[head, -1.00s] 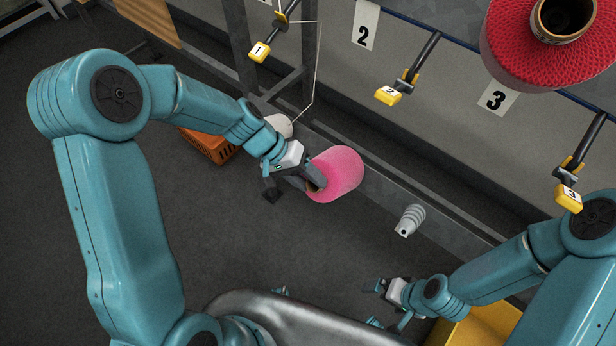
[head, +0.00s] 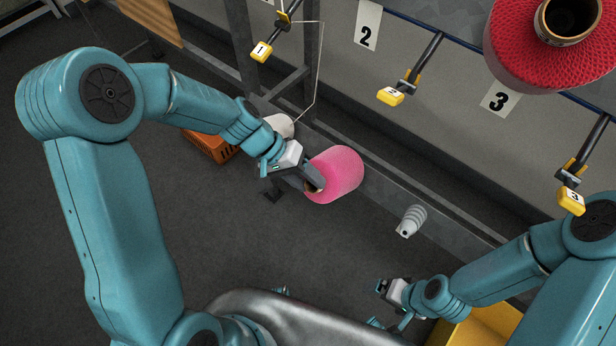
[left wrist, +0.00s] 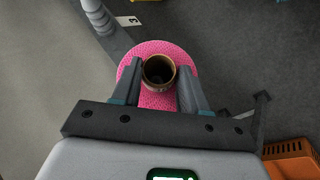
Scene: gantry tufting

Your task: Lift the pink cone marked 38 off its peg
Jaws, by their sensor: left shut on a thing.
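The pink cone (head: 337,175) is near the middle of the head view, tilted, with its tube end facing my left gripper. In the left wrist view its pink winding (left wrist: 157,48) surrounds a brown tube (left wrist: 158,70). My left gripper (head: 314,184) is shut on the cone at its tube end, with one finger on each side of the tube in the left wrist view. The 38 mark does not show, and any peg behind the cone is hidden. My right gripper (head: 385,289) is low in the head view, away from the cone; its jaw opening is too small to read.
A grey ribbed holder (head: 410,220) stands bare to the right of the cone. A white cone (head: 280,126) and an orange crate (head: 212,147) are at left. A large red cone (head: 548,62) hangs upper right. Yellow-tipped arms (head: 390,96) stick out above.

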